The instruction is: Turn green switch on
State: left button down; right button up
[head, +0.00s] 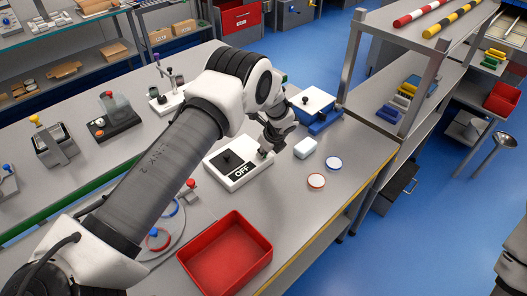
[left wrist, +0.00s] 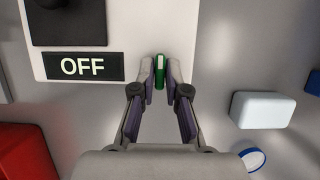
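A white switch box (head: 232,183) stands on the grey table, with a black block on top and a black label (left wrist: 83,67) reading OFF. The green switch (left wrist: 159,76) is a small upright green piece at the box's right edge in the left wrist view. My left gripper (left wrist: 160,80) has its two fingertips on either side of it, with the green piece filling the narrow gap. In the head view my left gripper (head: 267,149) is low over the box's right end and hides the green switch.
A white block (head: 305,147), a blue-rimmed disc (head: 333,163) and a red-rimmed disc (head: 316,181) lie to the right. A red tub (head: 264,240) is in front. A blue-based white box (head: 320,121) stands behind. Other switch devices stand at left.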

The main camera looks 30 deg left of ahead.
dwell(0.3)
pick_arm(q)
jog(key=shift+f+n+b, duration=0.25)
jog(key=shift+n+b, duration=0.45)
jog(key=shift+b, duration=0.45)
jog(key=n+g+b, duration=0.1)
jog(key=n+b, duration=0.2)
jog(key=n+g+b, duration=0.2)
jog(key=n+b, duration=0.2)
jog(key=shift+w+f, duration=0.15)
jog(key=shift+w, duration=0.05)
jog(key=n+g+b, duration=0.1)
jog(key=n, duration=0.1)
jog(key=n+h+b, duration=0.1)
jog(key=n+b, duration=0.1)
jog(key=shift+a+g, duration=0.15)
jog(key=shift+g, duration=0.25)
jog(key=n+h+b, duration=0.1)
jog(key=n, duration=0.1)
jog(key=n+g+h+b, duration=0.1)
jog(key=n, duration=0.2)
jog(key=shift+a+b, duration=0.1)
jog(key=shift+b, duration=0.3)
jog(key=shift+n, duration=0.3)
jog(key=c, duration=1.2)
grip_release()
jog(key=shift+r, duration=0.2)
